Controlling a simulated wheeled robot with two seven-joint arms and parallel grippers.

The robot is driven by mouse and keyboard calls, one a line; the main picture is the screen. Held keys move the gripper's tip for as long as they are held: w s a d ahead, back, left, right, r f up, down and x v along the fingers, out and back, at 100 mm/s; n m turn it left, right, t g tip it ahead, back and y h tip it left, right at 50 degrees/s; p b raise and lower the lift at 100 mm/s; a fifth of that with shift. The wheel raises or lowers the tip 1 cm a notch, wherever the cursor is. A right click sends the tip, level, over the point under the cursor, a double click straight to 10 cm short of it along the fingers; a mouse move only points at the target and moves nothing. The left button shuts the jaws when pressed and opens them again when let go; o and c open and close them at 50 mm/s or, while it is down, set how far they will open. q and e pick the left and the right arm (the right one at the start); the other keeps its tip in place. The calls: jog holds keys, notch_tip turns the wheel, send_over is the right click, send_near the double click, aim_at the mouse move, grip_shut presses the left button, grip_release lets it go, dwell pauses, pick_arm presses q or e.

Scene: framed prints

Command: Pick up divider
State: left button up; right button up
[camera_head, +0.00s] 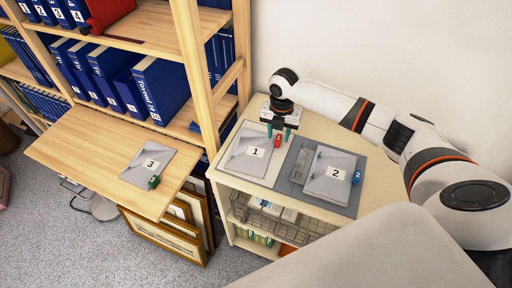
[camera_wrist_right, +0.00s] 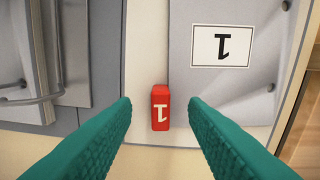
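None of the pieces in view is clearly marked as a divider. A small red block labelled 1 (camera_head: 278,141) lies on the cream cabinet top, beside a grey folder labelled 1 (camera_head: 250,151). In the right wrist view the red block (camera_wrist_right: 160,108) lies beyond and between my fingertips, with space on both sides. My right gripper (camera_head: 280,132) has teal fingers; it is open, empty and pointing down over the block. A blue block labelled 2 (camera_head: 356,176) is beside the folder labelled 2 (camera_head: 331,173). A green block (camera_head: 153,182) is by the folder labelled 3 (camera_head: 148,161). My left gripper is out of view.
A wooden shelf unit with blue binders (camera_head: 160,87) stands at left, close to the cabinet (camera_head: 377,153). A wooden desk surface (camera_head: 92,146) extends in front of it. Framed prints (camera_head: 168,232) lean below. The white wall is behind the cabinet.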

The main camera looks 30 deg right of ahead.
jog(key=shift+f, duration=0.9)
jog(key=shift+c, duration=0.6)
grip_shut()
jog(key=shift+r, duration=0.1)
